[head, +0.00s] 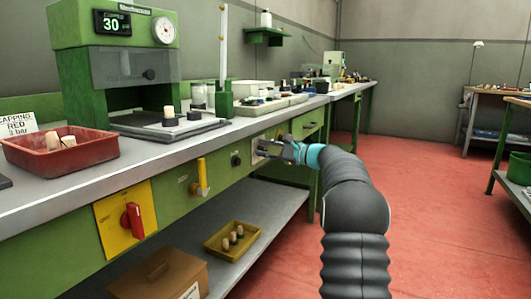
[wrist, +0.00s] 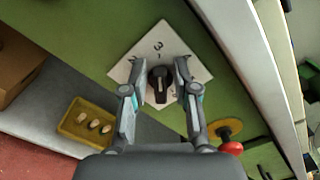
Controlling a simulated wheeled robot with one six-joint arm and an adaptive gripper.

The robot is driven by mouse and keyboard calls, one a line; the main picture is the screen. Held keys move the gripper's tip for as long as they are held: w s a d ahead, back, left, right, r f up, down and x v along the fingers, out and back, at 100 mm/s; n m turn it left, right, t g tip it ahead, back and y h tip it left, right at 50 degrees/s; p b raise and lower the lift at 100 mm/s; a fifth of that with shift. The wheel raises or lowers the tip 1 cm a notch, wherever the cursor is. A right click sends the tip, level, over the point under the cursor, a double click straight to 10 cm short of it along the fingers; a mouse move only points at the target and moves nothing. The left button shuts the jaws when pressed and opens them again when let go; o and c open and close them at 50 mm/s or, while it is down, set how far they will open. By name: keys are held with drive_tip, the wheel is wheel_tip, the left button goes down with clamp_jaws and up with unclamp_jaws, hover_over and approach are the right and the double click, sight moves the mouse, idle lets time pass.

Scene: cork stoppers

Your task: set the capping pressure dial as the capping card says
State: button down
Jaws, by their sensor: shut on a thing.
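The capping card (head: 18,124) stands at the far left in the head view, reading "CAPPING RED 3 bar". The pressure dial is a black knob (wrist: 160,84) on a white square plate (wrist: 190,61) on the green bench front. A dark "3" shows on the plate above the knob in the wrist view; other marks are too small or hidden. My gripper (wrist: 157,82) has one finger on each side of the knob and is shut on it. In the head view my gripper (head: 272,148) reaches the bench front and hides most of the plate.
The green capping machine (head: 75,85) has a display reading 30. A red tray (head: 85,152) holds corks on the bench. A yellow lever (head: 201,178) and a red switch (head: 132,219) stick out of the bench front. A yellow tray (head: 213,246) is on the lower shelf.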

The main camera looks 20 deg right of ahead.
idle(0.4)
drive_tip(key=c, duration=1.2)
unclamp_jaws()
drive_tip(key=shift+o, duration=0.2)
drive_tip(key=v, duration=1.2)
drive_tip(key=shift+w+d, duration=0.1)
drive_tip(key=shift+w, duration=0.05)
